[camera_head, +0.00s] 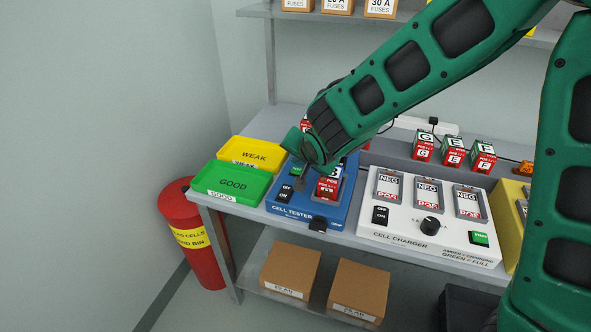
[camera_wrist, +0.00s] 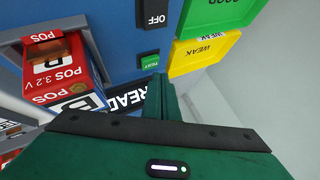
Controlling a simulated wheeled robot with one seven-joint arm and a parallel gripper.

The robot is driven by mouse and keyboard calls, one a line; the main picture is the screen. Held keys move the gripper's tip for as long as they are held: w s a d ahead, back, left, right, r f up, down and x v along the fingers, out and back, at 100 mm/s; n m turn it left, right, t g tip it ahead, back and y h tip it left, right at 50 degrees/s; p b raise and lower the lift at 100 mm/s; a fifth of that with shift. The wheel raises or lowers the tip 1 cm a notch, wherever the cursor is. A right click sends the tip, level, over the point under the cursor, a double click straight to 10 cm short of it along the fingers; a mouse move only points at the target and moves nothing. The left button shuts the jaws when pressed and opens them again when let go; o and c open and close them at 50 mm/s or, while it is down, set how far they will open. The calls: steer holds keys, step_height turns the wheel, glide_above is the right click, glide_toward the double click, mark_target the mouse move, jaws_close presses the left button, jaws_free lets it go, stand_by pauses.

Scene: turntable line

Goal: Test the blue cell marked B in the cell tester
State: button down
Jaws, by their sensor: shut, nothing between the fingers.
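The blue cell tester (camera_head: 283,207) stands on the bench. A cell with a red POS 3.2 V end (camera_head: 327,188) sits in its bay; it shows in the wrist view (camera_wrist: 65,70), tilted in the picture. A black display (camera_wrist: 128,97) reads READ, the rest hidden. My gripper (camera_head: 302,182) is over the tester's left half.
The yellow WEAK tray (camera_head: 274,145) and green GOOD tray (camera_head: 210,178) are left of the tester, both empty where visible. The white cell charger (camera_head: 385,238) stands right, with several cells (camera_head: 453,155) behind it. A red bin (camera_head: 178,212) is on the floor.

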mark_target(298, 172)
steer(key=shift+f, duration=0.1)
stand_by(0.4)
steer(key=shift+s+f, duration=0.1)
steer(key=shift+f, duration=0.2)
steer(key=shift+f, duration=0.45)
stand_by(1.0)
steer(key=shift+r, duration=0.9)
steer(key=shift+r, duration=2.55)
